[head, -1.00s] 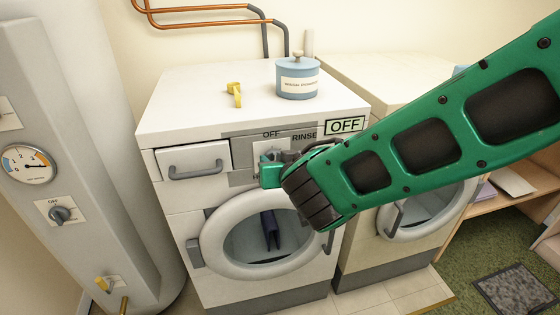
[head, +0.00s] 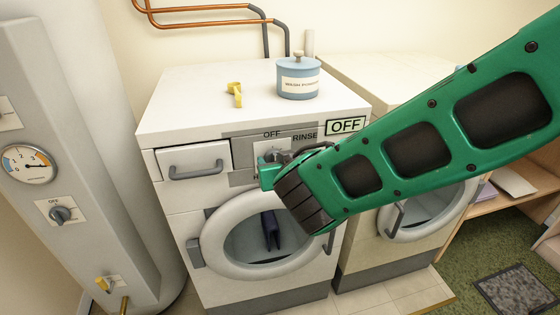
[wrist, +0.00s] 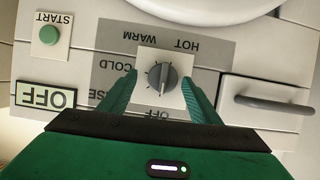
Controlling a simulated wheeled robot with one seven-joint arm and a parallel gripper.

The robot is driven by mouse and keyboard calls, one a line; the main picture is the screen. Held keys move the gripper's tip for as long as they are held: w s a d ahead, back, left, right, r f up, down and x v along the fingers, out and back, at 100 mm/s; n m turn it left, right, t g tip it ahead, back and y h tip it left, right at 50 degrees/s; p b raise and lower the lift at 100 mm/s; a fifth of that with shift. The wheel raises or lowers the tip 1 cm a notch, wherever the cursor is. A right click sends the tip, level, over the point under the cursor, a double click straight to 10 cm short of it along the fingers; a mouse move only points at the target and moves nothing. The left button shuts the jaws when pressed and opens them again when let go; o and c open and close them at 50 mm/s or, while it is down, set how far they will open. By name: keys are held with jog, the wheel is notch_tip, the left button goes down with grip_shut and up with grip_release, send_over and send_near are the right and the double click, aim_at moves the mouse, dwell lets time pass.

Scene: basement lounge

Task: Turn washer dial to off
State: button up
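The washer (head: 190,130) stands in the middle of the head view, with OFF and RINSE labels on its panel. Its grey dial (wrist: 162,76) shows in the wrist view, where the panel appears upside down. OFF, RINSE, COLD, WARM and HOT labels surround it; its grip bar runs roughly up and down the picture, and I cannot tell which end points. My gripper (wrist: 158,80) is open, with one green finger on each side of the dial and visible gaps. In the head view my gripper (head: 270,165) partly covers the dial. The display (head: 346,126) reads OFF.
A blue lidded tin (head: 298,78) and a yellow object (head: 235,94) are on the washer top. A drawer handle (head: 195,173) is left of the dial and the round door (head: 220,265) below. A green START button (wrist: 48,35) shows on the panel. A grey tank (head: 85,160) stands left.

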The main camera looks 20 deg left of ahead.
jog(key=shift+s, duration=0.1)
jog(key=shift+s+d+r, duration=0.1)
jog(key=shift+s+r, duration=0.05)
jog(key=shift+s, duration=0.1)
jog(key=v, duration=1)
jog(key=shift+w+d, duration=0.15)
